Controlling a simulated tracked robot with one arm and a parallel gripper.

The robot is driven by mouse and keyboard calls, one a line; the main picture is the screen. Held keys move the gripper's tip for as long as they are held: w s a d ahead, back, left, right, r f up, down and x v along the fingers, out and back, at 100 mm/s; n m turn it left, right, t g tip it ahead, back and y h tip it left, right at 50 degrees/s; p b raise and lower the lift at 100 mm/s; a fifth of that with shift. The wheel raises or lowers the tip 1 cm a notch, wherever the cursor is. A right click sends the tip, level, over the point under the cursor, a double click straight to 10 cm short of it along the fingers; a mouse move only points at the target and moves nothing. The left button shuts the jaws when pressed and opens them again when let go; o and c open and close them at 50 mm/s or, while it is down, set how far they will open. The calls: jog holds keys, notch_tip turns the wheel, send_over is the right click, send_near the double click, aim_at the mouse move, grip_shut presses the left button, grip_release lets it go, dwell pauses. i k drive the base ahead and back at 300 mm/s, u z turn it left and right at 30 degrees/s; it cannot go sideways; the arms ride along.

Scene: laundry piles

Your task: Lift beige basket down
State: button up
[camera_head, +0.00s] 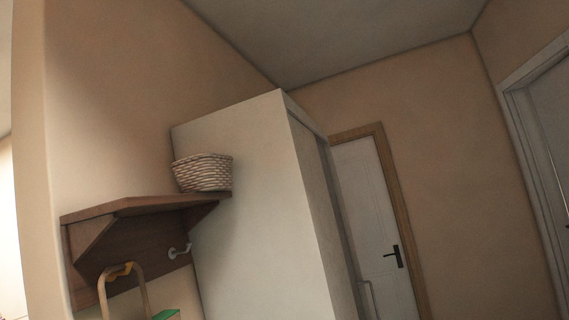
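The beige woven basket (203,173) stands upright at the right end of a brown wooden wall shelf (140,206), left of centre in the head view. It is close beside the side of a tall white cabinet. My gripper is not in the picture, and nothing touches the basket apart from the shelf under it.
The tall white cabinet (252,200) stands right of the shelf. Below the shelf are a white hook (180,251), a tan looped handle (121,285) and something green (166,315). A white door (372,220) with a black handle is behind; another door frame is at right.

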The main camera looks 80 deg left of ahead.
aim_at(207, 172)
jog(key=z, duration=0.9)
jog(key=i, duration=0.2)
jog(key=u, duration=3.2)
